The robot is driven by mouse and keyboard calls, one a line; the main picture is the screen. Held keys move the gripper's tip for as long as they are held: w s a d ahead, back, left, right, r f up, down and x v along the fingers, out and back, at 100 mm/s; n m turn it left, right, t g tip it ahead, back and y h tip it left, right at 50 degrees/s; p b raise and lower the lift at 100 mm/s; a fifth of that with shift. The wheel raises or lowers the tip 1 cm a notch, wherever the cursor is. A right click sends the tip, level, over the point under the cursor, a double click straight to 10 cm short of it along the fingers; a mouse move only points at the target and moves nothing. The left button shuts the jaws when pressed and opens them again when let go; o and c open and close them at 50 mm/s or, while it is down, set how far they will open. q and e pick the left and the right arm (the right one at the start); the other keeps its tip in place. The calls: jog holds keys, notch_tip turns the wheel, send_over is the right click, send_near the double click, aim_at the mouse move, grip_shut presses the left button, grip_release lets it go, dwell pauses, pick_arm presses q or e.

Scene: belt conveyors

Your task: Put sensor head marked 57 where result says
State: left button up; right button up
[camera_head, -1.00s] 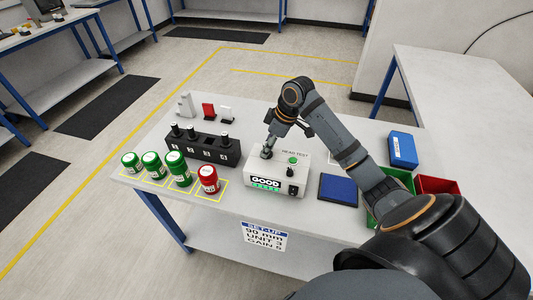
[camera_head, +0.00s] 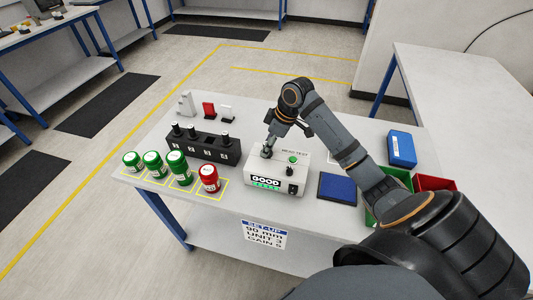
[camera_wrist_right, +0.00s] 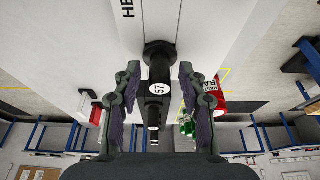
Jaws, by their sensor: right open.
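The sensor head marked 57 (camera_wrist_right: 159,88) stands in the socket of the white head test box (camera_head: 290,180). The box's display (camera_head: 266,182) reads GOOD in green. My right gripper (camera_wrist_right: 159,75) is open, with one finger on each side of the sensor head and small gaps showing. In the head view my right gripper (camera_head: 269,146) is over the box and hides most of the head. A green bin (camera_head: 400,173) and a red bin (camera_head: 436,184) sit at the table's right, partly behind my arm. My left gripper is not in view.
A black rack (camera_head: 203,149) holds several dark heads. Several green jars (camera_head: 153,163) and a red jar (camera_head: 209,178) stand at the front left. A blue pad (camera_head: 338,188) and blue box (camera_head: 402,149) lie right. A set-up card (camera_head: 264,234) hangs in front.

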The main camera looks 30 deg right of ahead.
grip_shut()
jog(key=shift+r+p, duration=1)
jog(key=shift+p, duration=0.3)
dwell(0.6)
jog(key=shift+r+p, duration=3.3)
jog(key=shift+p, duration=0.6)
jog(key=shift+d, duration=0.1)
